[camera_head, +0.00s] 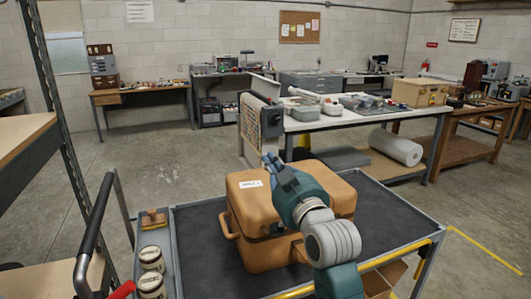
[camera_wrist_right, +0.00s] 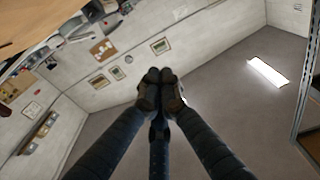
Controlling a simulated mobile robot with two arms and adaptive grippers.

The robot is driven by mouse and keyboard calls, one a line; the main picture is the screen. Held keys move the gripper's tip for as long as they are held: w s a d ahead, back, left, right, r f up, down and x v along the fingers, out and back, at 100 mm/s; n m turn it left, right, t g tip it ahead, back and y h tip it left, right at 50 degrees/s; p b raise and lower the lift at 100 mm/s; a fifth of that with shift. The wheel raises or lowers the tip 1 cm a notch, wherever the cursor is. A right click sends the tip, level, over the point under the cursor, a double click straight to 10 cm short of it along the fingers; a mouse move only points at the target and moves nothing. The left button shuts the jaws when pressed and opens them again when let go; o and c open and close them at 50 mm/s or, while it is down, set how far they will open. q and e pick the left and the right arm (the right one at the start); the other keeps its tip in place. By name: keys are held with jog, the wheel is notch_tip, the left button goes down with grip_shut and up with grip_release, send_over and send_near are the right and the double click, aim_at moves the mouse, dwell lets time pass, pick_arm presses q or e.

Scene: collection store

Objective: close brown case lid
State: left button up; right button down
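The brown case (camera_head: 268,249) stands on the dark top of a cart (camera_head: 200,245), with a white label and a side handle. Its lid (camera_head: 243,200) lies over the base; whether it is flush all round I cannot tell, as my arm hides part of the front. My right gripper (camera_head: 270,160) is over the top of the case, fingers towards its far side; contact is unclear. In the right wrist view its fingertips (camera_wrist_right: 159,76) are together with nothing seen between them. My left gripper is not in view.
Two labelled tins (camera_head: 151,270) and a wooden-handled brush (camera_head: 153,219) sit in the cart's left side tray. A white-topped workbench (camera_head: 345,118) with tubs and a tan box (camera_head: 420,92) stands behind. A metal rack (camera_head: 62,120) is at the left. Floor is clear at far left.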

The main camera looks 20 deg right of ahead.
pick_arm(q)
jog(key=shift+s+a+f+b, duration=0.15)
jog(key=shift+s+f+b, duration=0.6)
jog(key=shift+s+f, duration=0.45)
pick_arm(e)
jog(key=s+f, duration=0.4)
jog(key=f, duration=0.1)
jog(key=shift+f, duration=0.2)
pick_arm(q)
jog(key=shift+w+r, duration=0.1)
pick_arm(e)
jog(key=shift+w, duration=0.1)
